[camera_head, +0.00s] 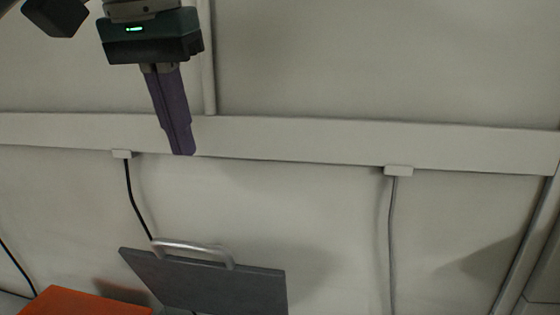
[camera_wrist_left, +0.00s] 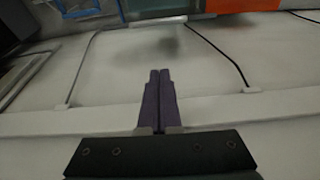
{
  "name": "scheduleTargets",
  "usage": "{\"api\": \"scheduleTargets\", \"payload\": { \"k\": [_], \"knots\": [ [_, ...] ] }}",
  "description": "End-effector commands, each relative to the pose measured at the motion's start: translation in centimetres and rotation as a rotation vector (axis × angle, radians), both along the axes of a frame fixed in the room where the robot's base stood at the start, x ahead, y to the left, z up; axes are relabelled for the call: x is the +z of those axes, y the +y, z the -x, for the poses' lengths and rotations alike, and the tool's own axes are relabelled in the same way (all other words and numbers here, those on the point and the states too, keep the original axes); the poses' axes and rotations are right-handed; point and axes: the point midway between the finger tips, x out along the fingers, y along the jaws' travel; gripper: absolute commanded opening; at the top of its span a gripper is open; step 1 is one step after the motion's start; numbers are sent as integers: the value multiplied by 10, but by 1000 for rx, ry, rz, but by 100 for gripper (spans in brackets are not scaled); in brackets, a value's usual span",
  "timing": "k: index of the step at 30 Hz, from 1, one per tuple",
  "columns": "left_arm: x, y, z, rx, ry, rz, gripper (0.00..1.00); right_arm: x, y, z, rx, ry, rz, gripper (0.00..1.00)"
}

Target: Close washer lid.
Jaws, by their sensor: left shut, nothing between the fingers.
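The washer lid (camera_head: 215,284) is a dark grey panel with a pale metal bar handle (camera_head: 192,247) along its upper edge. It stands raised at the bottom of the head view; the washer body below it is out of the picture. My left gripper (camera_head: 184,152) hangs in the upper left of the head view, fingers pointing down, above the handle and apart from it. Its purple fingers are together with nothing between them, as the left wrist view (camera_wrist_left: 160,74) also shows. My right gripper is in neither view.
An orange surface (camera_head: 82,303) lies left of the lid. A pale wall with a horizontal rail (camera_head: 290,138) stands behind, with cables hanging from small boxes (camera_head: 398,170). The wall area between gripper and lid looks clear. A blue frame (camera_wrist_left: 90,10) shows in the left wrist view.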

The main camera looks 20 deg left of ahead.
Motion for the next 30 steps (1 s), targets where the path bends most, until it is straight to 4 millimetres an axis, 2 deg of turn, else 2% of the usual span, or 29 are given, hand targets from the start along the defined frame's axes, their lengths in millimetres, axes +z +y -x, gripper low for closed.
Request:
{"api": "scheduleTargets", "payload": {
  "k": [1, 2, 5, 11, 19, 24, 30],
  "knots": [
    [9, 3, -1, 17, 0, 0, 0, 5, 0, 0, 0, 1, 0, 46],
    [10, 4, -1, 23, 0, 0, 0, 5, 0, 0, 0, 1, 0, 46],
    [4, 5, -3, 28, 3, 1, 0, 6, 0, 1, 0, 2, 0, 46],
    [-29, 7, -11, 26, 7, 1, 0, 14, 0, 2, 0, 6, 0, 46],
    [-84, 10, -26, 24, 4, 1, 0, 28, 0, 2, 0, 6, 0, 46],
    [-95, 6, -5, 19, 1, -1, 0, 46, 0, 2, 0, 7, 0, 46],
    [-105, 3, 6, 22, -1, 1, 0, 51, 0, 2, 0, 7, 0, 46]
  ]
}}
